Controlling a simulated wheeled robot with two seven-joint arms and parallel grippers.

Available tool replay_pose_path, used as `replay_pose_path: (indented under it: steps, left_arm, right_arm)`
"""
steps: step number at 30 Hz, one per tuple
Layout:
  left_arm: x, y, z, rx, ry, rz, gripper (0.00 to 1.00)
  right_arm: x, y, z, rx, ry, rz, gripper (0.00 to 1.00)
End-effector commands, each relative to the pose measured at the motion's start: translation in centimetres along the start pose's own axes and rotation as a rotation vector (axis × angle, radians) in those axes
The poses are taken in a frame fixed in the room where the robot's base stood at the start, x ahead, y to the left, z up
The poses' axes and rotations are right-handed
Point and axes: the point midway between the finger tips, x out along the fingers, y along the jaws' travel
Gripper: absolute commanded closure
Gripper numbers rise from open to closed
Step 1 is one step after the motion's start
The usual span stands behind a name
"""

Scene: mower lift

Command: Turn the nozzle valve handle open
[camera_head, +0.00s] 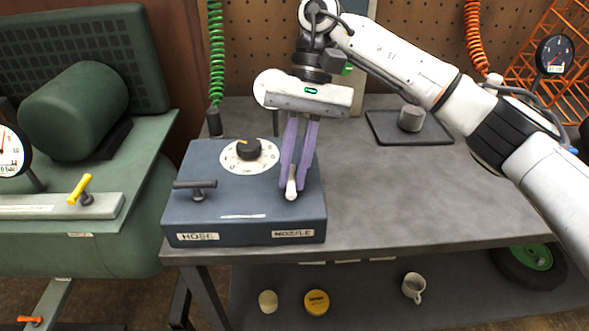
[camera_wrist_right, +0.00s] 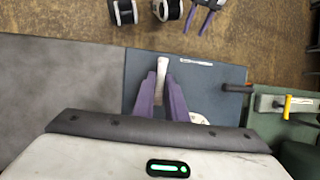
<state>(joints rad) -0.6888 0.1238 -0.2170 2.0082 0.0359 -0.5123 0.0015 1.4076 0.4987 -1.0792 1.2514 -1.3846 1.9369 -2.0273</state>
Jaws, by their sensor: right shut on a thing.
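The nozzle valve handle (camera_head: 291,192) is a pale lever on the right of the blue-grey control box (camera_head: 243,205), above the NOZZLE label (camera_head: 293,234). Its visible end points toward the box's front edge. My right gripper (camera_head: 296,188) reaches down from above, its purple fingers shut on the handle. In the right wrist view the handle (camera_wrist_right: 163,66) sticks out beyond the fingertips (camera_wrist_right: 160,84). The handle's pivot is hidden by the fingers. Purple fingers, apparently my left gripper (camera_wrist_right: 203,16), show at the wrist view's top edge; their closure is unclear.
A dark hose handle (camera_head: 195,184) lies crosswise on the box's left, below a round dial (camera_head: 249,154). A tray (camera_head: 384,127) with a grey cylinder (camera_head: 411,118) stands behind. The grey bench (camera_head: 385,190) is clear right of the box. A green compressor (camera_head: 75,112) stands left.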

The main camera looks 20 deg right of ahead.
Motion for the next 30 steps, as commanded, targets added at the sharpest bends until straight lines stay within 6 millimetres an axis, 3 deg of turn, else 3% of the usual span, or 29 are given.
replay_pose_path:
  steps: [20, 21, 23, 30]
  left_arm:
    - [0.03, -0.12, 0.28, 0.003, -0.005, 0.0, 0.43]
    - [0.03, -0.13, 0.29, 0.004, -0.005, 0.0, 0.43]
    - [0.04, -0.13, 0.29, 0.004, -0.005, -0.001, 0.43]
    - [0.05, -0.15, 0.3, 0.004, -0.005, -0.001, 0.43]
  right_arm:
    - [-0.19, -0.27, 0.02, -0.057, -0.007, 0.015, 1.0]
    - [-0.19, -0.27, 0.02, -0.056, -0.007, 0.015, 0.81]
    - [-0.17, -0.25, 0.02, -0.056, -0.007, 0.015, 0.71]
    - [-0.06, -0.14, 0.0, -0.053, -0.009, 0.019, 0.71]
